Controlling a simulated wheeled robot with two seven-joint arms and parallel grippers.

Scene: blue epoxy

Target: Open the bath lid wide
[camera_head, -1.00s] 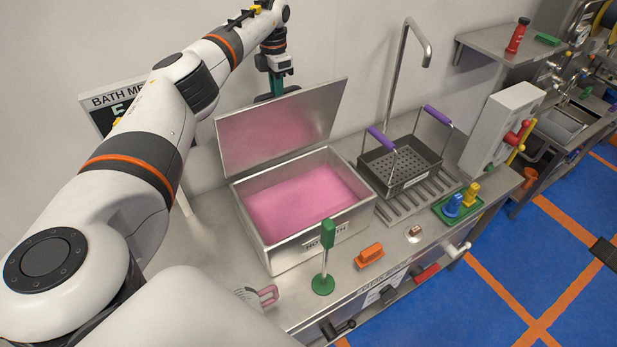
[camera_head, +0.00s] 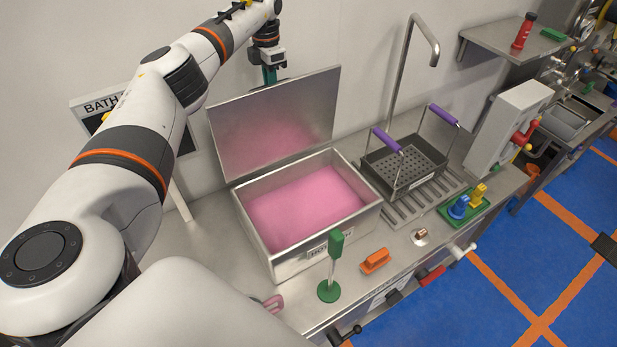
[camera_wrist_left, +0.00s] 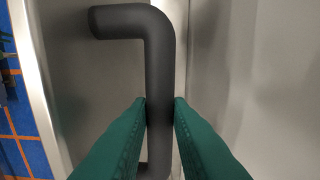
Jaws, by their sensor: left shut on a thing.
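The bath lid (camera_head: 278,118) is a flat metal panel standing raised at the back of the metal bath (camera_head: 262,255), leaning back a little past upright. Pink liquid (camera_head: 303,205) fills the bath and reflects in the lid. My left gripper (camera_head: 270,76) is behind the lid's upper edge, its fingers partly hidden by it. In the left wrist view, the green fingers of my left gripper (camera_wrist_left: 160,102) are shut on the dark bent lid handle (camera_wrist_left: 159,70). My right gripper is out of view.
A dark basket (camera_head: 405,165) with purple grips stands on the drainer right of the bath. A green stand (camera_head: 329,290), an orange block (camera_head: 375,261) and a green tray (camera_head: 480,208) are along the front. A tall tap (camera_head: 397,75) and a sign (camera_head: 100,104) flank the bath.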

